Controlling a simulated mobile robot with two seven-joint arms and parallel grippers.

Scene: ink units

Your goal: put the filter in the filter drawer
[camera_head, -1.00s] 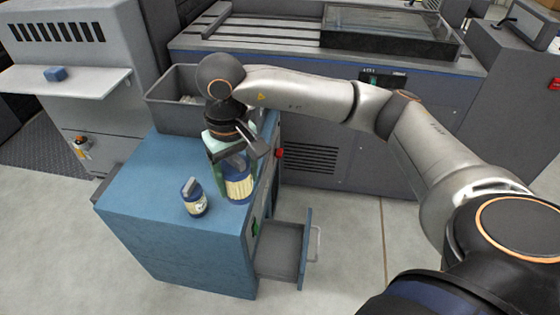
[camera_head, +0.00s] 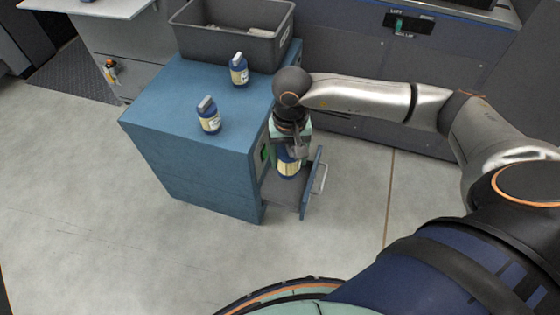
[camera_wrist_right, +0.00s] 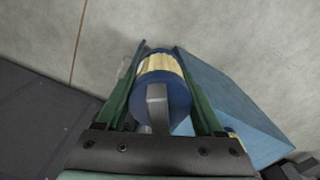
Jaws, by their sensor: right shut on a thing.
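The filter (camera_head: 289,167), a blue cylinder with a cream pleated band, is in my right gripper (camera_head: 290,150). The gripper is shut on it and points down. The filter is over or partly inside the open filter drawer (camera_head: 283,195) at the right side of the blue cabinet (camera_head: 190,140); I cannot tell whether it touches the drawer floor. In the right wrist view the filter (camera_wrist_right: 164,88), with a grey handle on top, sits between the two green fingers (camera_wrist_right: 160,65). My left gripper is out of view.
The drawer handle (camera_head: 320,177) sticks out right. The floor in front is clear.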

